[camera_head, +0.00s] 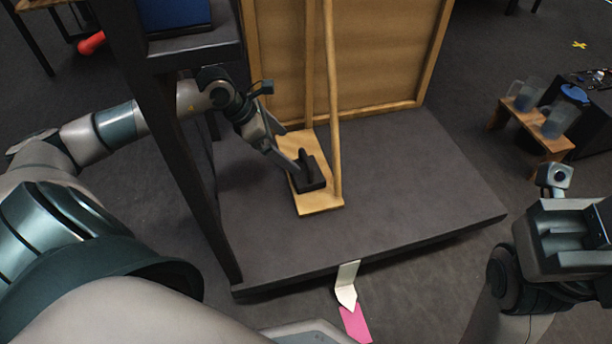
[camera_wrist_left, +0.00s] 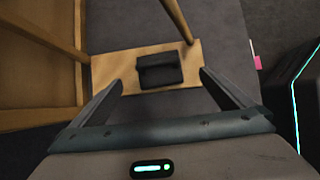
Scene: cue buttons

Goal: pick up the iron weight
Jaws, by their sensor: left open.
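The iron weight (camera_head: 312,177) is a small black block with a raised handle. It sits on a light wooden board (camera_head: 318,207) on the dark grey platform. In the left wrist view the weight (camera_wrist_left: 160,72) lies ahead of and between the two spread fingers. My left gripper (camera_head: 290,160) is open and empty, close to the weight on its left side in the head view. In the left wrist view a gap shows between the fingers (camera_wrist_left: 160,95) and no finger clearly touches the weight. My right gripper (camera_head: 556,177) is at the right edge, its fingers not clear.
A wooden pole (camera_head: 332,100) rises right beside the weight, before a large wooden panel (camera_head: 385,60). The platform's right part (camera_head: 430,180) is clear. A small bench (camera_head: 540,135) with jugs stands at right.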

